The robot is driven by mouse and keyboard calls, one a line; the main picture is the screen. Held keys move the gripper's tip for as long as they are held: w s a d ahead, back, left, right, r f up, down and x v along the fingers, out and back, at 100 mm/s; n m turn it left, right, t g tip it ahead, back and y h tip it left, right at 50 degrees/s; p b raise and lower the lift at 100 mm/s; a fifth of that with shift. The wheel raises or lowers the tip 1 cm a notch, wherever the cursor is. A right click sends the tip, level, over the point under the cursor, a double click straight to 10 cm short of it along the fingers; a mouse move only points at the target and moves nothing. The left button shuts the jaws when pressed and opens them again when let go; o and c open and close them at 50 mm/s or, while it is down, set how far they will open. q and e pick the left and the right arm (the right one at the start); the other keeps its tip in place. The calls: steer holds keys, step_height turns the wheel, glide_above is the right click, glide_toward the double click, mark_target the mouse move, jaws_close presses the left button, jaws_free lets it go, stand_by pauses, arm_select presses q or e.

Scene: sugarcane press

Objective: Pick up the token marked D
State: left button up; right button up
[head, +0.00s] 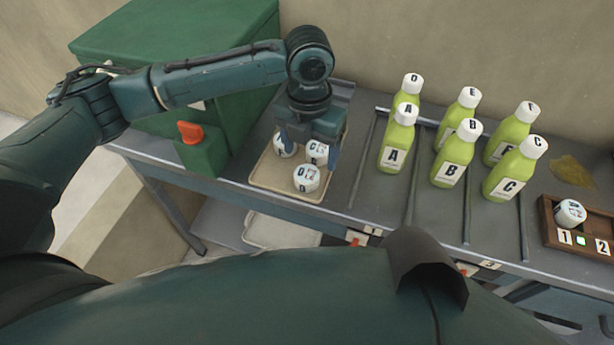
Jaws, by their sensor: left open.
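A beige tray (258,180) on the grey bench holds three white tokens with dark letters. The front token (306,179) appears to be marked D. Behind it are a token that looks marked C (317,151) and another (285,146) whose letter is partly hidden. My left gripper (308,150) points down over the back of the tray, fingers apart. Its fingers stand near the two back tokens, behind the D token. I cannot tell whether they touch any token. My right gripper is not in view.
Several green bottles with white lettered caps, such as bottle A (396,148) and bottle C (511,172), stand right of the tray between metal rails. A wooden holder (549,228) with a token (570,212) is far right. A green box (180,45) stands behind left.

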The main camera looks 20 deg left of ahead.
mark_target(307, 173)
arm_select(q)
steer(key=f, duration=0.5)
steer(key=shift+s+a, duration=0.2)
steer(key=shift+s, duration=0.1)
steer(key=shift+c, duration=0.3)
steer(key=c, duration=1)
